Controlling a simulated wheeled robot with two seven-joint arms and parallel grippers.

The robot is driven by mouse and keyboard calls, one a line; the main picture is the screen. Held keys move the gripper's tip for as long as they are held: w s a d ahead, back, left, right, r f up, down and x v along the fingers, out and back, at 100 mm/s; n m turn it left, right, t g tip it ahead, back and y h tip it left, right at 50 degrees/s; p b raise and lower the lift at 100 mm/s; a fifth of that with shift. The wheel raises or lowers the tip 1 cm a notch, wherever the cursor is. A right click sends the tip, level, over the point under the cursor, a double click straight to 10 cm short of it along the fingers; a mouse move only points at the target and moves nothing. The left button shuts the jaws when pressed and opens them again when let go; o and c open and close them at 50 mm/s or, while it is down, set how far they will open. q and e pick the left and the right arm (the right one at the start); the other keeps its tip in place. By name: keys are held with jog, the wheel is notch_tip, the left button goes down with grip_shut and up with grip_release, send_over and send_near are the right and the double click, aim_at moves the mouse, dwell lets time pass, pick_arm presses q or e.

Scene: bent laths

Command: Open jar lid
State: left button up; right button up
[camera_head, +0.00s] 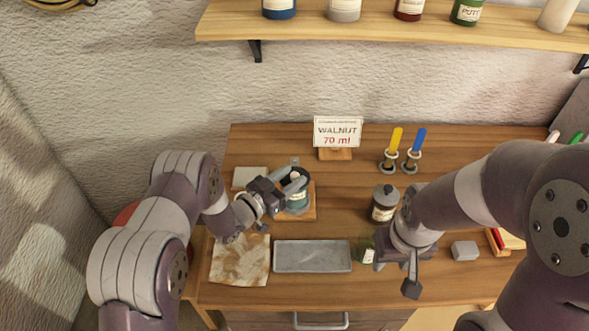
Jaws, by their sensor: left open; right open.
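A jar with a teal label (298,201) stands on a small wooden board (308,213) left of the table's middle. My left gripper (293,179) is open at the top of this jar and hides part of it; I cannot tell whether it touches. A dark jar with a grey lid and pale label (384,204) stands upright to the right. A small green jar (366,251) stands in front of it. My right gripper (395,275) is open, pointing down, just right of the small green jar, with a gap or contact that I cannot make out.
A grey metal tray (312,256) and a stained cloth (240,261) lie at the front. A sign reading "WALNUT 70 ml" (338,132) stands behind. Yellow and blue handled tools (393,142) stand in holders. A grey block (465,250) lies at right. A shelf (400,33) holds several jars above.

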pick_arm(q)
jog(key=shift+w+d+r, duration=0.1)
jog(key=shift+w+d, duration=0.35)
jog(key=shift+d, duration=0.3)
jog(key=shift+w, duration=0.1)
grip_shut()
jog(key=shift+w, duration=0.1)
